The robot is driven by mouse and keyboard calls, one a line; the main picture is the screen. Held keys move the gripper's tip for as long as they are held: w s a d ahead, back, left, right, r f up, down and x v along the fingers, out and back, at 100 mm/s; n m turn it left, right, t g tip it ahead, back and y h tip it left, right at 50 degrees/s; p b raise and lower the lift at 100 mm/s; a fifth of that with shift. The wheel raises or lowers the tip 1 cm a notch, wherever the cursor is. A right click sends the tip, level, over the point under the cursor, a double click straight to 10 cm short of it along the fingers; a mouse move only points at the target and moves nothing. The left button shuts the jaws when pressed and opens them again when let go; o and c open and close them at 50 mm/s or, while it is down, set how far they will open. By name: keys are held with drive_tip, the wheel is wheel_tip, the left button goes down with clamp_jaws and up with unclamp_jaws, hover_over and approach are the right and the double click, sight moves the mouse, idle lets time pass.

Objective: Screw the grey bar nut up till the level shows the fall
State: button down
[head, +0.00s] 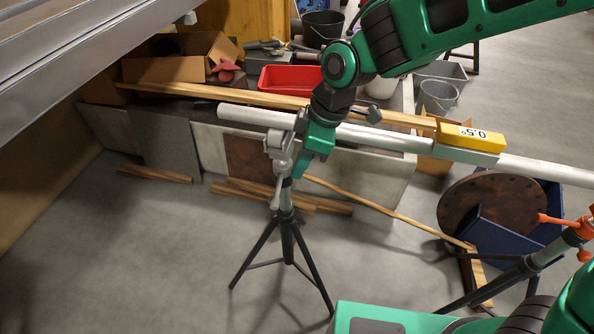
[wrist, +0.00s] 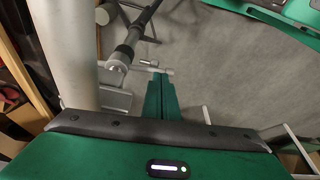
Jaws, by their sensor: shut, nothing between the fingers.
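The grey bar nut (head: 277,192) is on the near tripod stand (head: 287,222), just under the clamp head that carries a long pale pipe (head: 375,135). In the wrist view the bar (wrist: 152,66) shows just past my fingertips. My gripper (head: 300,170) is shut and empty, pointing down beside the stand head and close to the bar; I cannot tell if it touches. In the wrist view its green fingers (wrist: 158,78) are together. The level (head: 472,138), a yellow-topped block on the pipe, reads 0.5°, upside down in the head view.
A second stand (head: 515,272) with an orange bar (head: 557,221) is at the right, near a brown disc (head: 492,213) and blue bin. Behind are planks, a red tray (head: 290,79) and buckets (head: 437,97). A metal beam (head: 80,45) crosses the upper left. Floor at lower left is clear.

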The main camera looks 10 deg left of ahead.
drive_tip(key=x, duration=0.9)
drive_tip(key=shift+a, duration=0.1)
